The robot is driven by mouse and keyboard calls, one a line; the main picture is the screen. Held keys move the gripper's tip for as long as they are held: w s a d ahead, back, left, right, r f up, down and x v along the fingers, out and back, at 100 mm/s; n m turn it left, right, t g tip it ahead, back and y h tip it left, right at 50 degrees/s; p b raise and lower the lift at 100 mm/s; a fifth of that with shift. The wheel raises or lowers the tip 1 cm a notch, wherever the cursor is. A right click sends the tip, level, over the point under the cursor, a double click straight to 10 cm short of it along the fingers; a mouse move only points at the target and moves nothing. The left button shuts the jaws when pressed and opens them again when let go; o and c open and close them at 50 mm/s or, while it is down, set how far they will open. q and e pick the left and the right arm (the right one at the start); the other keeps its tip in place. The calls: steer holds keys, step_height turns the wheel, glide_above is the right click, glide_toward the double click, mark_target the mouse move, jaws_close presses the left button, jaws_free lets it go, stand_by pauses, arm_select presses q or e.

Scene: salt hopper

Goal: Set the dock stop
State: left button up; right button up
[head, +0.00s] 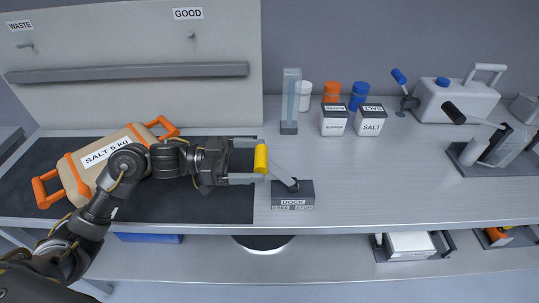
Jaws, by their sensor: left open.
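The dock stop is a dark box labelled DOCK (292,195) near the front edge of the bench. A grey lever (283,177) leans from it up to the left and ends in a yellow grip (261,159). My left gripper (258,161) is open, pointing right, with its two fingers at the yellow grip, one beyond and one nearer. Whether they touch the grip I cannot tell. My right gripper is not in view.
A SALT 5 kg bag (78,178) with orange handles lies on the dark mat (225,205), partly behind my left arm. SALT (372,126) and another labelled container (334,126) stand behind. A white canister (452,101) is at right. The bench right of the dock is clear.

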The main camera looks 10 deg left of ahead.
mark_target(269, 161)
arm_select(q)
steer(key=x, duration=0.3)
steer(key=shift+d+r, duration=0.1)
steer(key=shift+d, duration=0.15)
steer(key=shift+w+d, duration=0.1)
steer(key=shift+d, duration=0.2)
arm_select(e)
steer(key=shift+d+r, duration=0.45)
arm_select(q)
steer(key=shift+c, duration=0.3)
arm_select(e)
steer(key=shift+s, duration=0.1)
